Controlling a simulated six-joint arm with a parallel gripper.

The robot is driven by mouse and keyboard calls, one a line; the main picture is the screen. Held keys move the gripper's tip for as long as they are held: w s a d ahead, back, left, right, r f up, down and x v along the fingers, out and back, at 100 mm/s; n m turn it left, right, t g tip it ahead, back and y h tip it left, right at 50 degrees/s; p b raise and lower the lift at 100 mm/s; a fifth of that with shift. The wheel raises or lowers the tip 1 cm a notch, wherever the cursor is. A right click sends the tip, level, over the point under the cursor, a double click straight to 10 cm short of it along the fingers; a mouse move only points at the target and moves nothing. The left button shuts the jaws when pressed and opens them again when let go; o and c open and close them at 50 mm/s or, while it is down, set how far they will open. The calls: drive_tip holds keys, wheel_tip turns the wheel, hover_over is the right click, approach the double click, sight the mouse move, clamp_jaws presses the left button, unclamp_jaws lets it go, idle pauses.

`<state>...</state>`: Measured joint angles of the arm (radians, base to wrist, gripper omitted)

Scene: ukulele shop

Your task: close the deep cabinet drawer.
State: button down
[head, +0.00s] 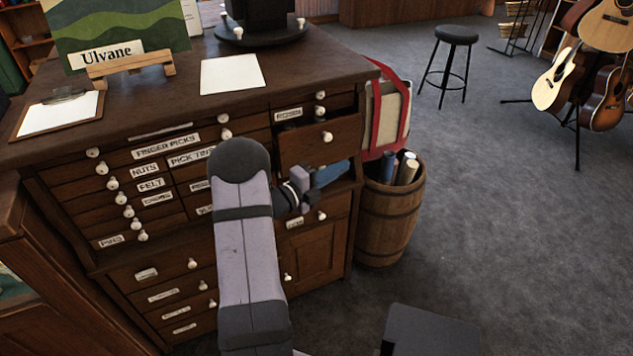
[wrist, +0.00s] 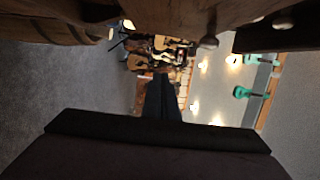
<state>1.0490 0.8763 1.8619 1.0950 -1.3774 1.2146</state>
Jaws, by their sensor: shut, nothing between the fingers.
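The dark wooden cabinet (head: 290,235) has many small labelled drawers with white knobs. Its deep drawer (head: 305,148), at the upper right, sticks out from the cabinet front, with its white knob (head: 327,136) facing me. My gripper (head: 340,171) is just below that drawer front, pointing right; it is shut and empty. I cannot tell from this view whether it touches the wood. In the wrist view my gripper (wrist: 161,82) is a dark shut shape, with brown wood and a knob (wrist: 209,42) close above it. My forearm hides some middle drawers.
A barrel (head: 390,222) with rolled papers stands against the cabinet's right side, under a red-strapped bag (head: 386,108). On the cabinet top are a clipboard (head: 60,112), paper (head: 232,74) and a sign (head: 108,54). Floor right of the barrel is clear up to the stool (head: 456,36).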

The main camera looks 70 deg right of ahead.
drive_tip(key=b+v, duration=0.1)
drive_tip(key=v, duration=0.7)
drive_tip(key=s+a+r+m+g+y+p, duration=0.1)
drive_tip(key=s+a+g+y+p, duration=0.2)
drive_tip(key=s, duration=1.6)
drive_tip(key=s+a+r+m+g+y+p, duration=0.1)
drive_tip(key=s+m+g+y+p, duration=0.35)
drive_tip(key=s, duration=1.55)
drive_tip(key=w+d+f+n+t+h+p, duration=0.1)
drive_tip(key=w+d+f+n+t+h, duration=0.2)
drive_tip(key=w+n+t, duration=0.5)
drive_tip(key=w+d+f+n+t+h+p, duration=0.1)
drive_tip(key=w+d+n+t+h, duration=0.2)
drive_tip(key=w+n+t+h, duration=0.5)
drive_tip(key=w+a+r+n+t+y, duration=0.1)
drive_tip(key=w+a+n+t+y, duration=0.1)
drive_tip(key=w+t, duration=0.4)
drive_tip(key=w+a+r+n+t+y, duration=0.2)
drive_tip(key=w+a+t+y, duration=0.2)
drive_tip(key=w, duration=1)
drive_tip(key=a+t, duration=0.2)
drive_tip(key=t, duration=0.1)
drive_tip(key=shift+a+n, duration=0.15)
drive_tip(key=shift+n, duration=0.2)
